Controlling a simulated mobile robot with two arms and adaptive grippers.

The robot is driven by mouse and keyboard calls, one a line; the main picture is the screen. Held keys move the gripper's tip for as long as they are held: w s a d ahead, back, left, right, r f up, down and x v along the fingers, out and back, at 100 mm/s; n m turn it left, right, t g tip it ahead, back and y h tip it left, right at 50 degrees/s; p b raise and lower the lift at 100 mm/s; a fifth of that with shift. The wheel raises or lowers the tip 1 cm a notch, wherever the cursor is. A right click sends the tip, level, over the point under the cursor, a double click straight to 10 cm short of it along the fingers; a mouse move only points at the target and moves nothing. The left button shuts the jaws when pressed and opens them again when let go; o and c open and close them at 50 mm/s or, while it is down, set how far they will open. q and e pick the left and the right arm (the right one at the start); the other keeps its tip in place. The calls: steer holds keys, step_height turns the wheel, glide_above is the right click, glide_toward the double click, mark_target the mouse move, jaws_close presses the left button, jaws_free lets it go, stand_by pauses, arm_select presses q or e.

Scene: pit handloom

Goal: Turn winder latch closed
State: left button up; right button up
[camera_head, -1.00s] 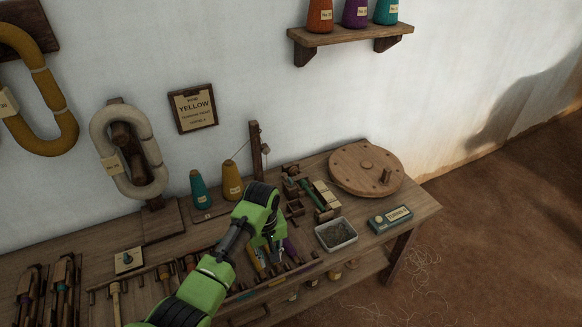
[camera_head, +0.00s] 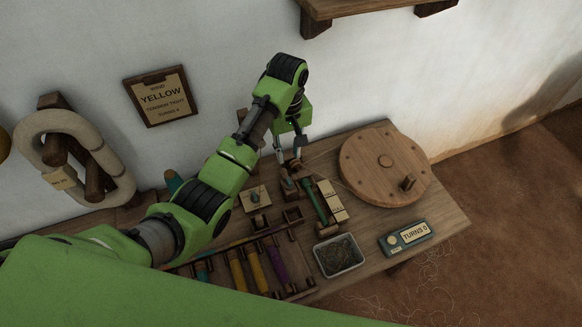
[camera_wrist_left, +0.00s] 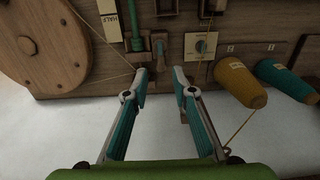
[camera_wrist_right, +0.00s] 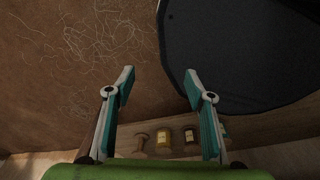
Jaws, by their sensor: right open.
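The winder has a round wooden wheel (camera_head: 385,165) with a peg, and a green spindle (camera_head: 313,204) beside it. In the left wrist view the wheel (camera_wrist_left: 38,48) is at the left and the green spindle (camera_wrist_left: 136,28) at the top. A small wooden part with a dark top, apparently the latch (camera_wrist_left: 159,45), stands just beyond my left fingertips. My left gripper (camera_wrist_left: 160,75) is open and empty; in the head view it points down at the spindle's wall-side end (camera_head: 289,150), partly hiding the latch. My right gripper (camera_wrist_right: 160,74) is open and empty, over the floor.
A metal tray (camera_head: 339,257) and a "TURNS 5" counter (camera_head: 405,237) lie near the table's front edge. Yellow (camera_wrist_left: 240,84) and teal cones stand near my left gripper. A thin thread passes close by. A knobbed plate (camera_head: 254,198) sits left of the spindle.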

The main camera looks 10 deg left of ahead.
mark_target(289, 181)
arm_select(q)
steer(key=f, duration=0.5)
steer(key=shift+s, duration=0.4)
steer(key=f, duration=0.6)
steer(key=shift+w+f, duration=0.2)
steer(key=shift+w, duration=0.05)
steer(key=shift+f, duration=0.8)
jaws_close()
arm_select(e)
steer(key=shift+s+a, duration=0.1)
steer(key=shift+s, duration=0.45)
